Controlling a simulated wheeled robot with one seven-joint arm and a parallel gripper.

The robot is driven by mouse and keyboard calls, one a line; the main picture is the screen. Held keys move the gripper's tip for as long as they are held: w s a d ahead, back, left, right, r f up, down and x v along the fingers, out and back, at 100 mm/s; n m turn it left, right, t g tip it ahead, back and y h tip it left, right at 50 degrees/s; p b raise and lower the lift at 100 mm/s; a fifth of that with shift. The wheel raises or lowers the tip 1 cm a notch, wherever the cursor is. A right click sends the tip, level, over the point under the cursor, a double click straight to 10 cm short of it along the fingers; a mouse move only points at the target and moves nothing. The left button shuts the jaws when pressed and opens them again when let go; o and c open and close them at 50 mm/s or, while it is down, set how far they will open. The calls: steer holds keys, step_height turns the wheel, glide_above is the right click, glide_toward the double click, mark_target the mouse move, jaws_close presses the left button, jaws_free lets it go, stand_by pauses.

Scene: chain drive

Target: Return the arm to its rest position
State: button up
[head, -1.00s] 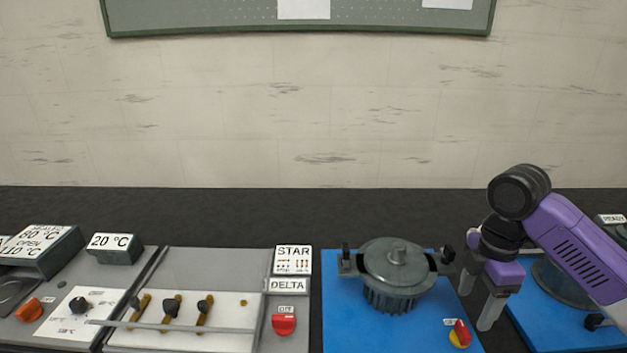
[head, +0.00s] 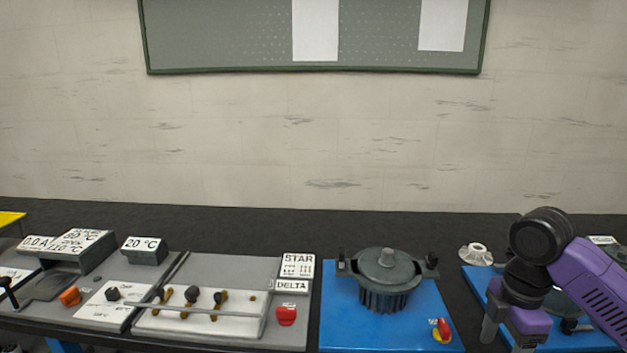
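My arm is purple and black and reaches in from the right edge in the head view.
A red and yellow switch (head: 441,329) sits on that board. The right blue board (head: 478,281) is partly hidden by my arm. A white flanged part (head: 476,254) stands behind it. Left is a grey panel (head: 225,270) with a red knob (head: 286,315). The dark strip behind is mostly clear.

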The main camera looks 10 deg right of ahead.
steer(key=w+a+r+m+t+y, duration=0.1)
steer(key=w+a+r+t, duration=0.15)
steer(key=w, duration=0.25)
steer(key=w+a+r+m+t, duration=0.2)
steer(key=w+t, duration=0.2)
steer(key=w+a+r+m+t+y, duration=0.1)
steer(key=w+a+r+t, duration=0.15)
steer(key=w, duration=0.25)
steer(key=a+r+m+t, duration=0.7)
steer(key=a+r+t, duration=0.1)
steer(key=a+t, duration=0.1)
steer(key=s+a+f+m+g, duration=0.1)
steer(key=s+f, duration=0.5)
steer(key=s, duration=0.9)
steer(key=s+a+f+m+g+h, duration=0.1)
steer(key=s+a+f, duration=0.2)
steer(key=s+f, duration=0.4)
steer(key=s+a+f+m+g+h, duration=0.1)
steer(key=s+f, duration=0.5)
steer(key=s, duration=1.8)
steer(key=shift+a+f+m, duration=0.15)
steer(key=shift+a+m, duration=0.35)
steer(key=shift+a, duration=0.25)
